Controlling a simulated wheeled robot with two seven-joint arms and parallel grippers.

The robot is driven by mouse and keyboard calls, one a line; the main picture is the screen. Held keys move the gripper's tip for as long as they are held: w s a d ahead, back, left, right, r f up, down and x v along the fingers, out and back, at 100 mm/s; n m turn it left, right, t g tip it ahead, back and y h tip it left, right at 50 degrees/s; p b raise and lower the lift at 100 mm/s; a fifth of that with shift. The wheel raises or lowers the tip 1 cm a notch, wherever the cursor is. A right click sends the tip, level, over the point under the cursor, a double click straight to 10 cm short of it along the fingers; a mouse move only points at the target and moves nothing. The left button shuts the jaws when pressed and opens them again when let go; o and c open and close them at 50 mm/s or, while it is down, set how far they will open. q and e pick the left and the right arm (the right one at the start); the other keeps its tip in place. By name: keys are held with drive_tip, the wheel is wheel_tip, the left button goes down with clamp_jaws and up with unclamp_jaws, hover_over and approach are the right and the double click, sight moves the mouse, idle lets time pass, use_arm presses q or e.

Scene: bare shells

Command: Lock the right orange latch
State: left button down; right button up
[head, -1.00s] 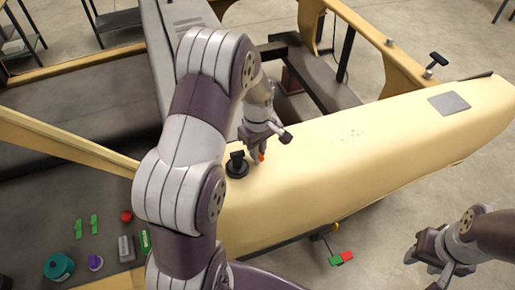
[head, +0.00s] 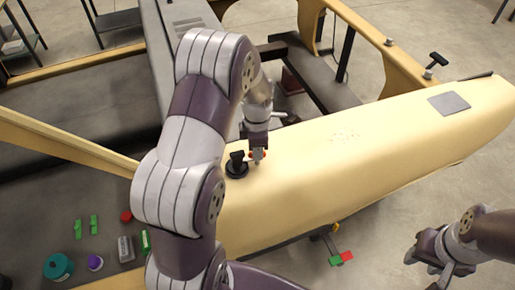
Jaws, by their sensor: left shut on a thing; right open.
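A small orange latch (head: 263,154) sits on top of the yellow shell panel, beside a round black fitting (head: 237,168). My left gripper (head: 257,157) points down at it from above and is shut on it. My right gripper (head: 432,262) is open and empty at the lower right, over the floor and away from the shell.
The yellow shell panel (head: 330,170) runs across the middle to the right. A black T-shaped handle (head: 436,61) stands on the far right. A red and green piece (head: 341,258) hangs below the panel. Small items, including a teal roll (head: 58,266), lie at lower left.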

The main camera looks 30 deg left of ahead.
use_arm(q)
drive_tip(key=shift+r+n, duration=0.1)
drive_tip(key=shift+n, duration=1.8)
drive_tip(key=c, duration=1.1)
unclamp_jaws()
wheel_tip(320, 180, up, 6)
drive_tip(key=shift+w+a+b, duration=0.1)
drive_tip(key=shift+b, duration=1.15)
wheel_tip(320, 180, up, 7)
drive_tip(key=p, duration=0.3)
drive_tip(key=shift+f, duration=0.2)
